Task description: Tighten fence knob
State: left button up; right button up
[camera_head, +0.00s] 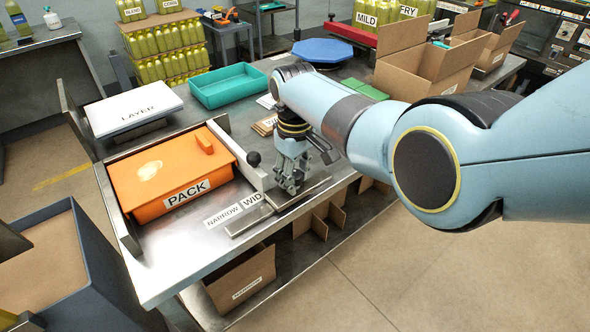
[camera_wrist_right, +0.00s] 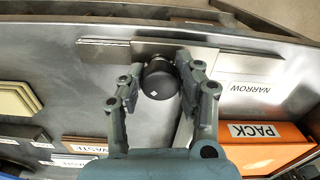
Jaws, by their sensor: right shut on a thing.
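My right gripper (camera_head: 289,184) reaches down over the front edge of the steel table, at the near end of the pale fence (camera_head: 232,148). In the right wrist view its two fingers (camera_wrist_right: 160,70) sit on either side of a round black knob (camera_wrist_right: 160,82) with a small white mark, and are shut on it. The gripper hides this knob in the head view. A black ball handle (camera_head: 254,159) stands on the fence to the left of the gripper. My left gripper is not seen.
An orange PACK box (camera_head: 150,188) lies left of the fence. Behind it are a white LAYER box (camera_head: 130,105) and a teal tray (camera_head: 229,87). Open cardboard boxes (camera_head: 425,70) stand at the back right. A dark bin (camera_head: 95,262) stands at the front left.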

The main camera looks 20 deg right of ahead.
jog(key=m+p, duration=0.1)
jog(key=m, duration=0.3)
jog(key=shift+w+r+m, duration=0.1)
jog(key=shift+m, duration=0.2)
jog(key=m, duration=0.4)
jog(key=shift+w+p, duration=0.1)
jog(key=shift+p, duration=0.2)
jog(key=shift+r+m, duration=0.1)
jog(key=shift+m, duration=0.2)
jog(key=o, duration=1.2)
notch_tip(320, 180, up, 12)
jog(key=shift+f, duration=0.1)
